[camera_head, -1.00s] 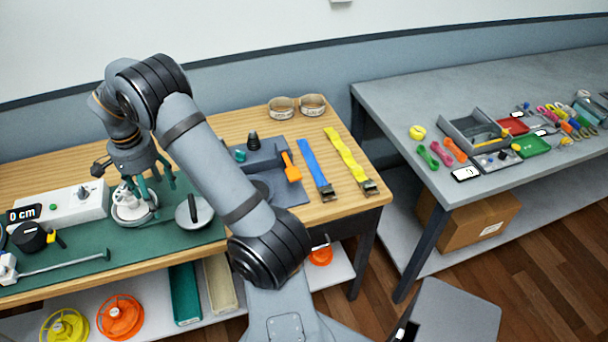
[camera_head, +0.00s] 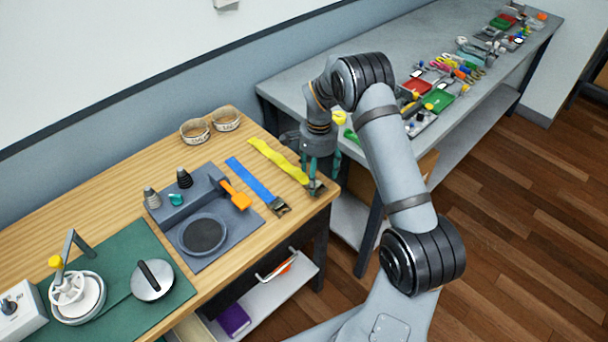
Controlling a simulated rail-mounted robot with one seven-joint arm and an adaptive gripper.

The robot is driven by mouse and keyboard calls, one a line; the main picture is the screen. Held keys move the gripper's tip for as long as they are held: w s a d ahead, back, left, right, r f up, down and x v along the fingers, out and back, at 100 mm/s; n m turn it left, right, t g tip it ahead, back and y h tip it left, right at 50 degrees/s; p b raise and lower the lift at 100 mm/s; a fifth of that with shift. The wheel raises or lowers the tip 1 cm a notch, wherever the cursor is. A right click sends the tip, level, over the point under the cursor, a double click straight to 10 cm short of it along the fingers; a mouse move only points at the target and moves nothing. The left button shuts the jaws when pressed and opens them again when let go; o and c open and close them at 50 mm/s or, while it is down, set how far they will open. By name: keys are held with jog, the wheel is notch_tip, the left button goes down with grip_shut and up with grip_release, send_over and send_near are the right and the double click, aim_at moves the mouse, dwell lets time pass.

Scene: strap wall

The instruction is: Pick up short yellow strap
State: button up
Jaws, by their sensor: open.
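A flat yellow strap (camera_head: 272,156) lies on the wooden table near its right end, beside a blue strap. Its metal buckle (camera_head: 317,188) is at the table's front right corner, partly behind my gripper. My gripper (camera_head: 321,174) points down with its teal fingers apart and nothing seen between them. It shows over the buckle end of the yellow strap; its height above the table is hard to tell. A small yellow coiled item (camera_head: 339,118) shows on the grey table, partly behind my arm.
The blue strap (camera_head: 253,182) lies left of the yellow one. A grey fixture (camera_head: 222,212) with an orange-handled tool (camera_head: 236,195) stands further left. Two rolled bands (camera_head: 210,124) sit at the back. The grey table (camera_head: 290,88) to the right holds trays and several small items.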

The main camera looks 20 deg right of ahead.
jog(key=shift+w+a+f, duration=0.1)
jog(key=shift+a+f, duration=0.05)
jog(key=shift+f, duration=1.15)
jog(key=c, duration=0.3)
jog(key=c, duration=1.3)
